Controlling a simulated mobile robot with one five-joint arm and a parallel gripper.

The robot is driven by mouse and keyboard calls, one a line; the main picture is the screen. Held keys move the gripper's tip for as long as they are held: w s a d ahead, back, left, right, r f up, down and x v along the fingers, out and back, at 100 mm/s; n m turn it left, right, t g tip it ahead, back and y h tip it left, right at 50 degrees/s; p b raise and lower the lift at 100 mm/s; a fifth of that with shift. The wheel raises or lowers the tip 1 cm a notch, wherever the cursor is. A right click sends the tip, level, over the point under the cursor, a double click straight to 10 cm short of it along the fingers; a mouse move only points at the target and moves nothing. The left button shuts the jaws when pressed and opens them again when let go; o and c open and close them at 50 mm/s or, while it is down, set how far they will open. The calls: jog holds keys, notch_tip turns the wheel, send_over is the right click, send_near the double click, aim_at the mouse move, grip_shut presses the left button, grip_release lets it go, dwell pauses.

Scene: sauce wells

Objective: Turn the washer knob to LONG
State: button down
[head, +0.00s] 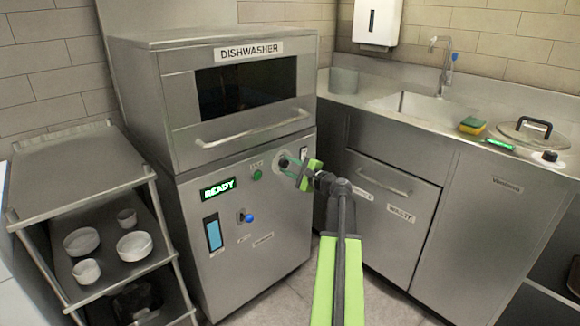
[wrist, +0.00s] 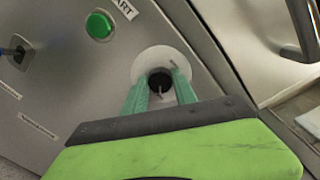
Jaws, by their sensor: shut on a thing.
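The washer is a steel dishwasher (head: 248,88) with a lit READY display (head: 217,188) on its lower front. Its dark round knob (wrist: 160,82) sits on a pale round dial plate (wrist: 158,58) in the wrist view. My gripper (head: 292,170) is at the knob, right of the green start button (head: 257,175). In the wrist view its two green fingers (wrist: 160,88) are shut on the knob, one on each side. A pale pointer mark shows on the knob. The dial's lettering is not readable, so I cannot tell which setting it points to.
A blue-tipped lever (head: 249,217) and a blue window (head: 213,233) are lower on the front. A shelf rack (head: 80,170) with white bowls stands left. A steel counter (head: 400,110) with sink and a WASTE-labelled door (head: 392,190) stands right.

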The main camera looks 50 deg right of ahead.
jog(key=shift+m, duration=0.9)
jog(key=c, duration=1)
grip_release()
jog(key=shift+s, duration=0.15)
jog(key=s, duration=1.7)
jog(key=shift+a+r, duration=0.25)
jog(key=shift+r, duration=0.05)
jog(key=shift+s, duration=0.1)
